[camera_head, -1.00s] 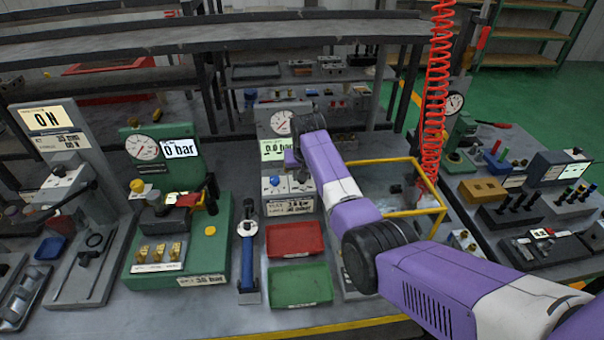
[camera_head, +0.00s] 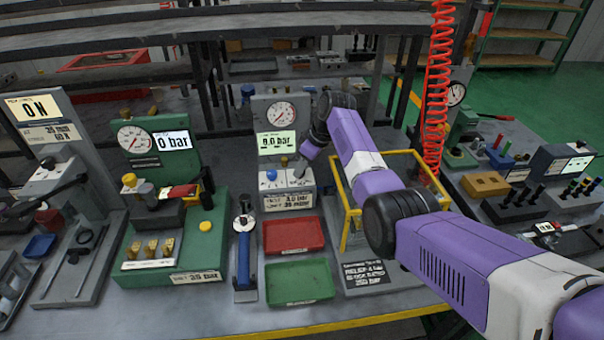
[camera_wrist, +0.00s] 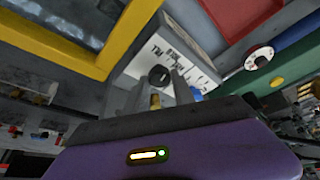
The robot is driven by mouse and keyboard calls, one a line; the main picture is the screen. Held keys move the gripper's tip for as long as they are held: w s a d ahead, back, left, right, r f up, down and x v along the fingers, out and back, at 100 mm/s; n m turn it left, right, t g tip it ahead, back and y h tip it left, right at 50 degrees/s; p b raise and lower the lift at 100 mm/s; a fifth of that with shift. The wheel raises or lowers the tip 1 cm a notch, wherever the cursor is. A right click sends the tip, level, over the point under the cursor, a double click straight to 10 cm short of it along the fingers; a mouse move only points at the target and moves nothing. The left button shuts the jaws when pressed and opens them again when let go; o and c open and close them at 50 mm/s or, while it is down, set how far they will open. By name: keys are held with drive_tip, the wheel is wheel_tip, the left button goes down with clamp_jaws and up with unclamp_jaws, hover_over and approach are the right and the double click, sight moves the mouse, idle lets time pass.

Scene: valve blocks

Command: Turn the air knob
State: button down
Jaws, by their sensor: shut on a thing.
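The air station is a grey block (camera_head: 288,200) with an upright panel carrying a round dial gauge (camera_head: 281,114) and a lit green display (camera_head: 276,143) that seems to read 0.0 bar. A blue knob (camera_head: 271,174) is on the block's left. My gripper (camera_head: 300,172) reaches down to the right part of the block and hides what is there. In the wrist view, a small black round knob (camera_wrist: 159,75) lies between my gripper's two grey fingers, on the block's pale labelled face (camera_wrist: 185,48). The fingers are shut on this knob.
A yellow frame (camera_head: 344,205) stands close to the right of the block. Red (camera_head: 294,247) and green (camera_head: 326,292) trays lie in front. A blue hand tool (camera_head: 243,262) and a green gauge stand (camera_head: 214,245) are to the left. A red coiled hose (camera_head: 436,110) hangs at right.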

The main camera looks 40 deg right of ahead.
drive_tip(key=n+b, duration=0.1)
drive_tip(key=b, duration=0.1)
drive_tip(key=n+y+b, duration=0.1)
drive_tip(key=b, duration=0.1)
drive_tip(key=n+b, duration=0.2)
drive_tip(key=shift+w+d+f+g, duration=0.1)
drive_tip(key=shift+d+f+g, duration=0.1)
drive_tip(key=shift+f+g, duration=0.15)
drive_tip(key=n+g+b, duration=0.1)
drive_tip(key=b, duration=0.2)
drive_tip(key=shift+r+n+y, duration=0.2)
drive_tip(key=shift+n+y, duration=0.2)
drive_tip(key=shift+r, duration=0.15)
drive_tip(key=c, duration=1.1)
unclamp_jaws()
drive_tip(key=shift+o, duration=0.2)
drive_tip(key=v, duration=0.7)
drive_tip(key=shift+r+b, duration=0.3)
drive_tip(key=shift+r, duration=0.05)
drive_tip(key=shift+d, duration=0.15)
